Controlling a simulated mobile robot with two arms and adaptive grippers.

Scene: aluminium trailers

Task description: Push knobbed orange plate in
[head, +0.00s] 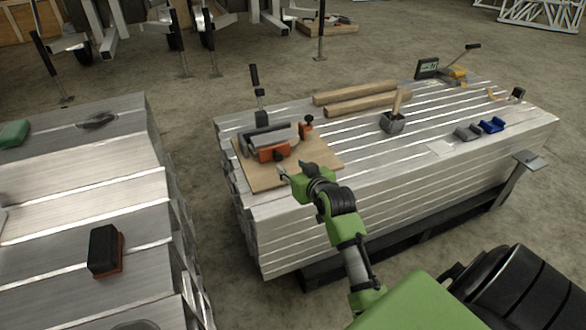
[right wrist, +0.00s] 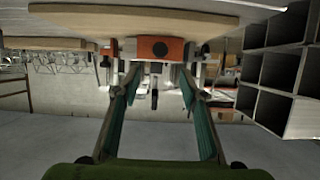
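The orange plate (head: 273,151) is on the near side of a grey clamp-like device (head: 270,135) on a wooden board. In the right wrist view the plate (right wrist: 176,47) faces me with a dark round knob (right wrist: 160,48) in its middle. My right gripper (head: 293,171) is over the board's near part, just in front of the plate. Its two fingers (right wrist: 159,75) are spread with nothing between them, and the plate shows beyond the tips. I cannot tell whether a tip touches it. My left gripper is not in view.
The wooden board (head: 258,178) lies on stacked aluminium beams (head: 330,210). A second orange block (head: 306,131) stands right of the device. Another beam stack (head: 80,190) is at left.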

